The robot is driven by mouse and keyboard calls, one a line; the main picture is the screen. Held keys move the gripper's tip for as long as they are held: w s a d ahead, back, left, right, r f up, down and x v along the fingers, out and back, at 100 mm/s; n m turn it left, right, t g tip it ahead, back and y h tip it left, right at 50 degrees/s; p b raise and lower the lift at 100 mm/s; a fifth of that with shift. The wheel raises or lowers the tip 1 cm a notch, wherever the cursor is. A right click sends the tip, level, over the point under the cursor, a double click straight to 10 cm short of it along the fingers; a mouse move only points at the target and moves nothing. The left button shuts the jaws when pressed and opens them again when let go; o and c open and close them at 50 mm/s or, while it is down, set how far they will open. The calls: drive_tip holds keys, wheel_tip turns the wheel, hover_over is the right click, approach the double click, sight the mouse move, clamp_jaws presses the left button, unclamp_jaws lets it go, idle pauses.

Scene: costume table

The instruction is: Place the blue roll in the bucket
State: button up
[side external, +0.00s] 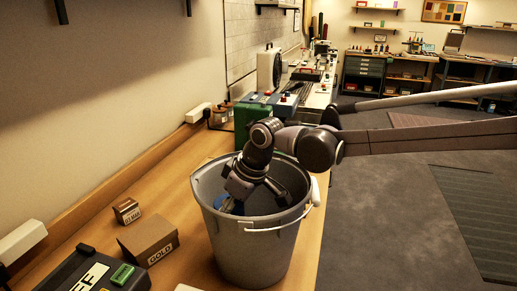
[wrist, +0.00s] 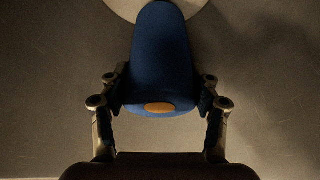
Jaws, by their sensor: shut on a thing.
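The blue roll (wrist: 160,62) is between the two fingers of my gripper (wrist: 159,103) in the wrist view, with an orange-brown spot at its near end. My gripper is shut on it. In the side view my gripper (side external: 238,200) points down inside the mouth of the grey bucket (side external: 262,255), and a small blue part of the roll (side external: 224,203) shows beside the fingers, below the rim. The bucket stands upright on the wooden table. Its floor is hidden in the side view, so I cannot tell there whether the roll touches it.
A cardboard box marked GOLD (side external: 148,240) and a smaller box (side external: 127,211) lie left of the bucket. A dark case with a green block (side external: 122,275) is at the near left. A green machine (side external: 258,115) stands behind the bucket. The bucket's white handle (side external: 280,226) hangs over its near side.

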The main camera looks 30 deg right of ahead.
drive_tip(key=o, duration=1.2)
drive_tip(key=shift+r, duration=0.15)
drive_tip(key=v, duration=1.1)
drive_tip(key=shift+r, duration=0.4)
drive_tip(key=shift+s, duration=0.1)
